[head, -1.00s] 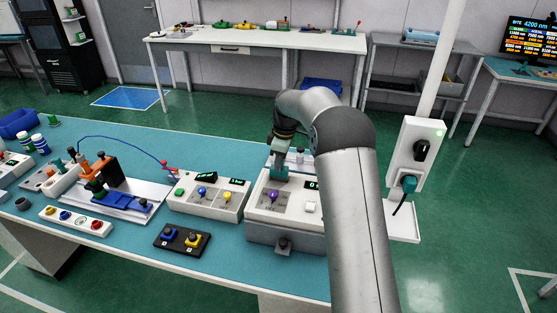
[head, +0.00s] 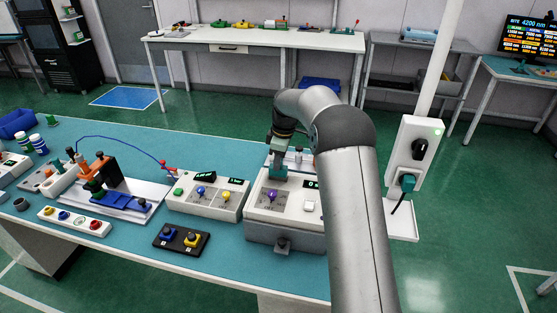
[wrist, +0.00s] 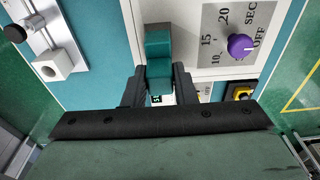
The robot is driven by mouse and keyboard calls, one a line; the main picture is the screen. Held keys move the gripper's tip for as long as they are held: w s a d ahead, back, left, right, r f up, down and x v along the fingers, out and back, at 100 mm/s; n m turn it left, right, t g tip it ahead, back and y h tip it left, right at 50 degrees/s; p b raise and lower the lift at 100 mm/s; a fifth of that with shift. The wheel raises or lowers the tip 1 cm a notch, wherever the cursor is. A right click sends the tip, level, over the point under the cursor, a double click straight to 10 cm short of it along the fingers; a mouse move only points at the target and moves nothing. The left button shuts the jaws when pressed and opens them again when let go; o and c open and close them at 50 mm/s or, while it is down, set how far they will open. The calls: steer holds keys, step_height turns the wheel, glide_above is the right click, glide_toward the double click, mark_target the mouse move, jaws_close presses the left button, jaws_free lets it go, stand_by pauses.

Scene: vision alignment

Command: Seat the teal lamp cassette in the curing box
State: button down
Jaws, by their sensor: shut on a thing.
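The teal lamp cassette (wrist: 158,48) is between the two black fingers of my gripper (wrist: 159,70) in the wrist view and sticks out beyond their tips. In the head view the cassette (head: 280,172) shows as a small teal block below my gripper (head: 279,160), over the back left of a white box (head: 262,211). This box has a purple knob and a dial marked in seconds, and seems to be the curing box. My fingers hide part of the cassette's sides. I cannot tell whether its lower end touches the box.
A second white box (head: 212,207) with blue and yellow knobs stands close on the left. A black pad (head: 182,239) with blue and yellow parts lies in front. A metal rail fixture (wrist: 48,35) is at the wrist view's upper left. My arm hides the box's right side.

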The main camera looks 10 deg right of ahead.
steer(key=shift+f, duration=0.1)
steer(key=shift+f+b, duration=0.7)
steer(key=shift+f, duration=0.35)
steer(key=shift+f, duration=0.15)
steer(key=shift+f+b, duration=0.45)
steer(key=shift+f, duration=0.15)
steer(key=shift+f, duration=0.35)
stand_by(0.8)
steer(key=c, duration=0.7)
jaws_free()
steer(key=shift+r, duration=0.1)
